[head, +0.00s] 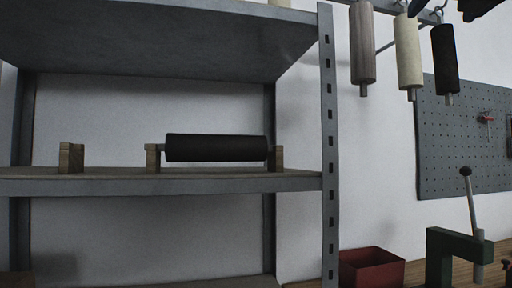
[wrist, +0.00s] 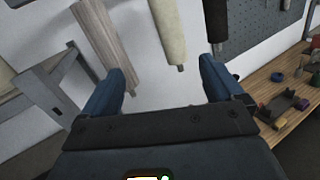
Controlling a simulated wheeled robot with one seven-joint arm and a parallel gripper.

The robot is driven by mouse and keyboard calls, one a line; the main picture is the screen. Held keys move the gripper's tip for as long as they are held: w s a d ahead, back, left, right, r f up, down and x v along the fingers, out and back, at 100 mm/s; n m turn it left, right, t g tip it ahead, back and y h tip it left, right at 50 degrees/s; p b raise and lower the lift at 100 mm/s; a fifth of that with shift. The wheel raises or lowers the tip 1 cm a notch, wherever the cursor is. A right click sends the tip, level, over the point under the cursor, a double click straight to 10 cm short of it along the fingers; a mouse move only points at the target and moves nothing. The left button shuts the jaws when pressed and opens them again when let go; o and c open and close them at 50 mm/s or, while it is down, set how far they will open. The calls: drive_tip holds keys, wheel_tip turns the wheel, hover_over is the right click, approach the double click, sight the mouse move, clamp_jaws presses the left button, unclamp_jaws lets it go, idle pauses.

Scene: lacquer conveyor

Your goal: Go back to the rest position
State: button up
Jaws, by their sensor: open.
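My gripper (wrist: 163,80) shows in the wrist view with its two blue fingers wide apart and nothing between them. Beyond the fingers hang a grey-brown roller (wrist: 106,36), a cream roller (wrist: 168,28) and a dark roller (wrist: 216,18). In the head view the same kinds of rollers hang at the top right: grey-brown (head: 362,42), cream (head: 408,52) and black (head: 445,58). A dark part at the top right corner of the head view may be my arm; the gripper's fingers cannot be made out there.
A grey metal shelf (head: 250,183) at left holds a black roller (head: 216,148) on wooden supports (head: 152,158). A red bin (head: 372,268) and a green press (head: 456,250) stand on the wooden bench. A pegboard (head: 450,140) hangs on the wall. The bench (wrist: 262,85) shows at right.

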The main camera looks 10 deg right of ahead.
drive_tip(key=w+a+f+m+t+y, duration=0.1)
drive_tip(key=w+f+m+y, duration=0.3)
drive_tip(key=f, duration=0.8)
drive_tip(key=w+a+f+m+t+y, duration=0.1)
drive_tip(key=w+f+m+y, duration=0.35)
drive_tip(key=f, duration=0.75)
drive_tip(key=s+a+f+m+h, duration=0.1)
drive_tip(key=a+f+m, duration=0.25)
drive_tip(key=f, duration=0.45)
drive_tip(key=s+a+f+m+h, duration=0.15)
drive_tip(key=f+m, duration=0.25)
drive_tip(key=f, duration=0.4)
drive_tip(key=s+a+f+m, duration=0.1)
drive_tip(key=a+f+m, duration=0.25)
drive_tip(key=f, duration=0.55)
drive_tip(key=s+a+f+m+g, duration=0.1)
drive_tip(key=s+a+f+m, duration=0.3)
drive_tip(key=s+f, duration=0.5)
drive_tip(key=s+a+f+m+g, duration=0.1)
drive_tip(key=s+a+f+m, duration=0.3)
drive_tip(key=s+f, duration=0.55)
drive_tip(key=s+a+m+g+y, duration=0.1)
drive_tip(key=s+m+g, duration=0.1)
drive_tip(key=s, duration=2)
drive_tip(key=shift+s+f+y, duration=0.25)
drive_tip(key=shift+f+y, duration=0.05)
drive_tip(key=shift+f, duration=0.1)
